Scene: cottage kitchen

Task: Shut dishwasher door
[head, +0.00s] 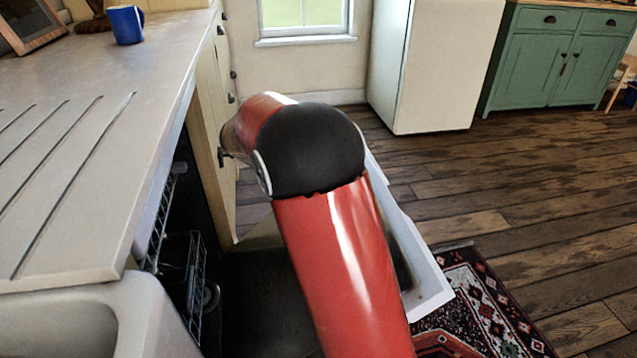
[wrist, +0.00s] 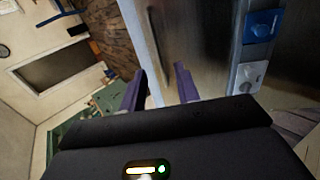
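The dishwasher door (head: 428,275) is open in the head view, lowered out from under the counter. Its pale edge shows right of my red arm, which hides much of its inner face. In the wrist view the door's metallic inner face (wrist: 205,35) fills the upper middle, with a blue dispenser part (wrist: 262,25) at right. The dishwasher's dark inside, with a wire rack (head: 190,270), shows under the counter. My gripper (wrist: 160,72) is open and empty in the wrist view, its fingers close to the door's pale edge; I cannot tell whether they touch. The arm hides it in the head view.
The counter (head: 120,90) with a blue mug (head: 126,25) runs along the left, above a pale sink (head: 90,320). A patterned rug (head: 490,310) lies right of the door. The wooden floor (head: 500,190) is clear toward the white fridge (head: 435,65) and green cabinet (head: 555,60).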

